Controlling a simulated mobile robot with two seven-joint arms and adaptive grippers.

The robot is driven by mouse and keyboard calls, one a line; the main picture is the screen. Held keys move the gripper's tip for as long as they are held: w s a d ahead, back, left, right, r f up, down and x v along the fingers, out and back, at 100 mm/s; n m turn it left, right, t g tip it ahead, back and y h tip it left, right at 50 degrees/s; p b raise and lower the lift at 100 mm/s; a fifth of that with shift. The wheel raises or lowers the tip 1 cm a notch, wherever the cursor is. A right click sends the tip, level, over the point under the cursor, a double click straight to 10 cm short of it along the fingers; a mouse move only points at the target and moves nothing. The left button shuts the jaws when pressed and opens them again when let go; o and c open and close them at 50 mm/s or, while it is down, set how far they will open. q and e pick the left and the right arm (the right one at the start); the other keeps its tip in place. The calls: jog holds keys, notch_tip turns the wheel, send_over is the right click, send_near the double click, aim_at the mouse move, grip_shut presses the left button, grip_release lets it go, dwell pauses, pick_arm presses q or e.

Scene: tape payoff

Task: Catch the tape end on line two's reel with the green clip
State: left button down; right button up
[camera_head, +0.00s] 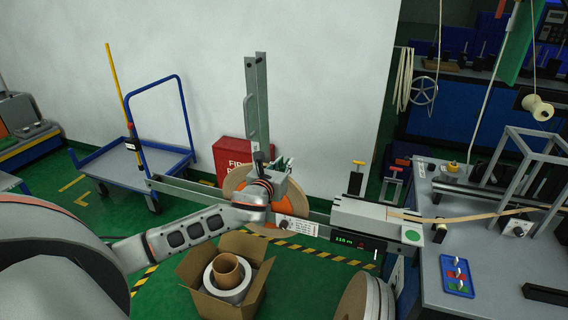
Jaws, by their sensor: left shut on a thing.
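Line two's reel is probably the reel with orange tape (238,182) and tan sides on the payoff frame; no line number is readable. My left gripper (282,170) is in front of its upper right part, with my wrist covering the reel's middle. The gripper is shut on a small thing. Dark greenish bits show at the fingertips, likely the green clip, but its shape is mostly hidden. I cannot make out the tape end, or whether the clip touches the tape. My right gripper is not in view.
The payoff frame's upright post (257,105) stands behind the gripper. A grey unit with a display (375,222) is to the right. A blue tray (457,276) with small coloured pieces lies on the bench (490,300). An open carton (225,275) stands on the floor below.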

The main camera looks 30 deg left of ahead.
pick_arm(q)
jog(key=shift+f, duration=0.55)
dwell(0.4)
jog(key=shift+f, duration=0.2)
dwell(0.6)
jog(key=shift+r, duration=0.1)
jog(key=shift+r+p, duration=0.55)
jog(key=shift+r, duration=3.5)
